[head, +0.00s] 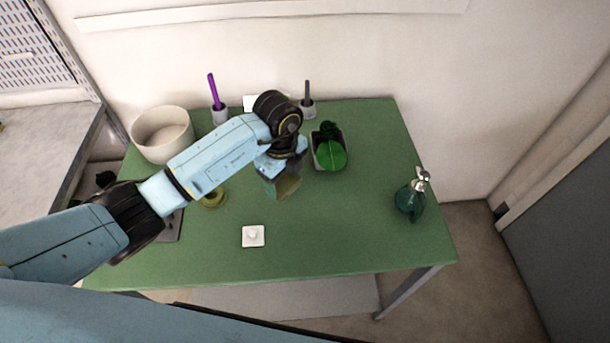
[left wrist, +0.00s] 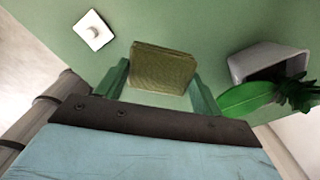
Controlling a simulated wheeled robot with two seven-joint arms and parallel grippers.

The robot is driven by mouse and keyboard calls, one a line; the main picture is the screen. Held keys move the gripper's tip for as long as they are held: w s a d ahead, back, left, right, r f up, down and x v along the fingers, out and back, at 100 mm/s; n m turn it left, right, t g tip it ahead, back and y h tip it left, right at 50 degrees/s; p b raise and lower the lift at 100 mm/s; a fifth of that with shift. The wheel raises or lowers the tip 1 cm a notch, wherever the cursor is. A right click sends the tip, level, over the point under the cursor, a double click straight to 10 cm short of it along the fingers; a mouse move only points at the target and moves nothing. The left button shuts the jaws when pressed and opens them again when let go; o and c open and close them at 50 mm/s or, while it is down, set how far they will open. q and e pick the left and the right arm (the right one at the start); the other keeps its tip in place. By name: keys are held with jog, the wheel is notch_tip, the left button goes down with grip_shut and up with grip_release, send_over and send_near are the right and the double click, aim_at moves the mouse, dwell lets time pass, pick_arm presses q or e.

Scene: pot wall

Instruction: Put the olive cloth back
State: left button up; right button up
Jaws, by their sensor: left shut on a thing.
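The olive cloth (head: 290,186) is a small folded square held over the green table, right of the table's left half. It also shows in the left wrist view (left wrist: 162,66), between the two green fingers. My left gripper (head: 274,180) points down and is shut on the cloth; its fingers also show in the left wrist view (left wrist: 160,88). I cannot tell exactly how far the cloth is above the table. My right gripper is not in view.
A planter (head: 330,154) with a green leaf stands close right of my gripper. A white knobbed square (head: 253,236) lies in front. A yellowish round thing (head: 215,198), a beige pot (head: 162,133) and two cups with sticks stand left and behind. A spray bottle (head: 410,199) stands right.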

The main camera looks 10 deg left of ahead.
pick_arm(q)
jog(key=shift+d, duration=0.1)
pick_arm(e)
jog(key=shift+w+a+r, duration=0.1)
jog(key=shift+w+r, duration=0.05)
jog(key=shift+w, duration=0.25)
pick_arm(q)
notch_tip(320, 180, down, 6)
jog(key=b, duration=0.3)
jog(key=shift+r+b, duration=0.15)
jog(key=shift+b, duration=0.15)
jog(key=shift+f, duration=0.35)
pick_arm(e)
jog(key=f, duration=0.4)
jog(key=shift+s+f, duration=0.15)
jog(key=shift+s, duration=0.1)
pick_arm(q)
jog(key=shift+f, duration=0.1)
jog(key=shift+f+b, duration=0.6)
jog(key=shift+f, duration=0.15)
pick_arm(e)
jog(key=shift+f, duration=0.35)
pick_arm(q)
jog(key=o, duration=1)
jog(key=shift+c, duration=0.2)
